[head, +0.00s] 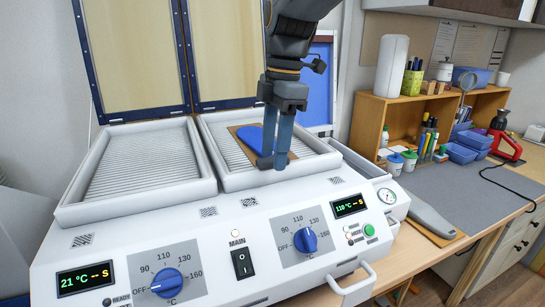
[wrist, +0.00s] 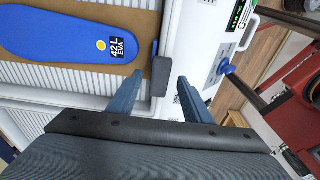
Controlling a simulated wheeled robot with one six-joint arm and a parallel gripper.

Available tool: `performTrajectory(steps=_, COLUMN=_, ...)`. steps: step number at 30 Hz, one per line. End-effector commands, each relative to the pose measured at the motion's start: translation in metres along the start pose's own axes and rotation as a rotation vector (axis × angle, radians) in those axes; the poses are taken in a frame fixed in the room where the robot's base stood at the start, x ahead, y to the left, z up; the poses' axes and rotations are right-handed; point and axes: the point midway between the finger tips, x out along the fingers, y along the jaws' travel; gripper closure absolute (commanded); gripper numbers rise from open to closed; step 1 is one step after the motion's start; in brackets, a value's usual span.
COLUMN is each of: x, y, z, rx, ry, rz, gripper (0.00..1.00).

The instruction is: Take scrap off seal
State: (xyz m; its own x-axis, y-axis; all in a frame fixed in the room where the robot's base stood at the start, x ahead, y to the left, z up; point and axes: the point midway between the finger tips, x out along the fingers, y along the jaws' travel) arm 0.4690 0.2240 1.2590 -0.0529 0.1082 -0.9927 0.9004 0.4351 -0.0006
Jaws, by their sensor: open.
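A dark grey strip of scrap (wrist: 161,76) shows in the wrist view at the edge of the brown board, beside the white rim, or seal (head: 314,166), of the right heating tray. My gripper (head: 275,160) points down over the front of that tray. Its blue-grey fingers are apart, and in the wrist view the scrap appears between the fingertips (wrist: 160,80). Whether they touch it I cannot tell. In the head view the fingers partly hide the scrap. A blue insole (wrist: 65,35) marked 42 L EVA lies on the brown board (wrist: 110,62) in the tray.
The left tray (head: 140,160) is empty. Two framed lids (head: 132,60) stand raised behind. The front panel has dials and a main switch (head: 242,264). A grey-topped bench (head: 440,185) with a wooden shelf stands at right. A grey insole-shaped piece (head: 428,214) lies beside the machine.

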Motion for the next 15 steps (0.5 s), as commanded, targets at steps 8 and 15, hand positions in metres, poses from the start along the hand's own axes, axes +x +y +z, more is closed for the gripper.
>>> performTrajectory(steps=8, x=0.0017, y=0.0002, z=0.0000, rx=0.000, ry=0.000, rz=0.000, gripper=0.61)
performTrajectory(steps=15, x=0.0014, y=0.0002, z=0.0000, rx=0.000, ry=0.000, rz=0.001, gripper=0.98)
